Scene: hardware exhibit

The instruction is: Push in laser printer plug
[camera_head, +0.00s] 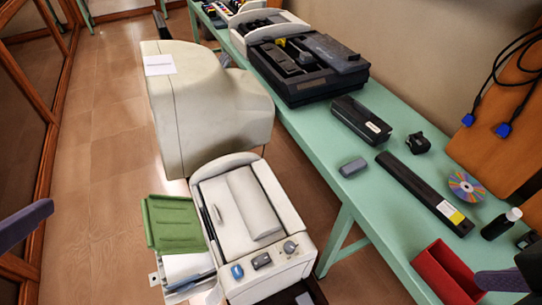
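A cream office machine (212,205) with a green flap at its left stands at bottom centre; it may be the laser printer. Blue and grey knobs or plugs (262,260) sit on its front panel. Two blue cable connectors (504,130) hang on black cables at the right; I cannot tell whether either is the printer plug. Only a purple-grey part of my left gripper (24,224) shows at the left edge, far from the machine. Part of my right gripper (505,281) shows at the bottom right, beside a red box. Both openings are hidden.
A long green table (335,206) holds a black opened device (310,65), a black cartridge (360,119), a long dark bar (425,190), a disc (466,186), a bottle (500,225) and a red box (440,279). A large beige monitor (208,105) stands behind the machine. Floor is clear at left.

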